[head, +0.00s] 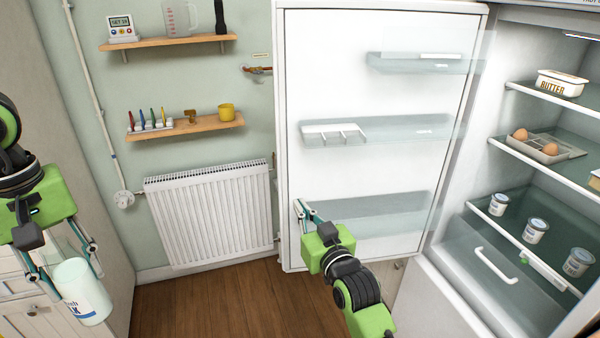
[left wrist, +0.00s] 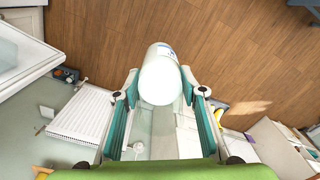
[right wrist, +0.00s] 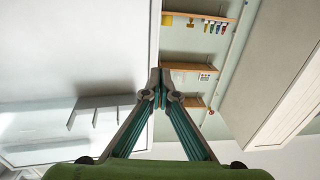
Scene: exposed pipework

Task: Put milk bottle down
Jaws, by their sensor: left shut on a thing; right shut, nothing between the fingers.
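The milk bottle (head: 82,291), white with blue lettering, is at the lower left of the head view. My left gripper (head: 72,277) is shut on it and holds it in the air, tilted. In the left wrist view the bottle (left wrist: 160,78) sits between the two fingers, with wooden floor beyond it. My right gripper (head: 300,207) is shut and empty, in front of the lower part of the open fridge door (head: 380,95). Its closed fingertips (right wrist: 160,76) meet in the right wrist view.
The open fridge (head: 470,150) at right holds a butter dish (head: 561,84), eggs (head: 521,135) and small tubs (head: 536,230). The door's clear bins (head: 375,215) look free of bottles. A radiator (head: 210,212) and wall shelves (head: 185,127) are behind. Open floor (head: 215,300) lies between the arms.

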